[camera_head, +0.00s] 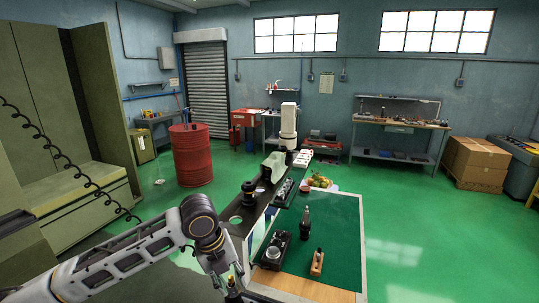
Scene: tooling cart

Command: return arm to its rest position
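My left arm comes in from the left edge, white and grey with dark joints, and bends down at the bottom middle. My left gripper (233,287) points downward at the bottom edge, left of the green-topped cart (335,235). It is small, dark and partly cut off, so its finger opening is unclear, and I cannot make out anything held. My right arm and gripper are out of view.
On the cart stand a dark bottle (305,223), a wooden-handled tool (317,263), a black device (273,250) and a fruit plate (319,184). A dark narrow bench (262,202) adjoins its left side. A red barrel (192,155) stands behind. Green floor is open at right.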

